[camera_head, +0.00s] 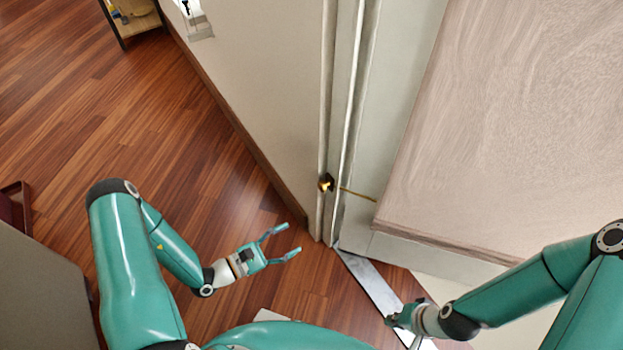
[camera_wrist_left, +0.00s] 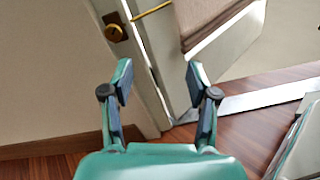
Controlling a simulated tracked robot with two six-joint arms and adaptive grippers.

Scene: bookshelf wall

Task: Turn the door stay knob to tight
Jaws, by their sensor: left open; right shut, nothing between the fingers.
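The door stay knob (camera_head: 326,183) is a small brass-coloured knob with a dark part, on the edge of the wall beside the door frame. A thin yellow rod (camera_head: 357,194) runs from it toward the door (camera_head: 405,243). In the left wrist view the knob (camera_wrist_left: 115,30) is at the upper left, beyond the fingers, and the rod (camera_wrist_left: 152,11) runs to its right. My left gripper (camera_head: 290,240) is open and empty, lower left of the knob and apart from it. My right gripper (camera_head: 402,325) is at the lower right, shut, its fingertips hard to make out.
A pale threshold strip (camera_head: 370,283) lies on the wooden floor (camera_head: 190,130) below the door. The wall (camera_head: 255,75) with its brown baseboard stands left of the frame. A shelf (camera_head: 133,20) is at the top left. Open floor lies around my left gripper.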

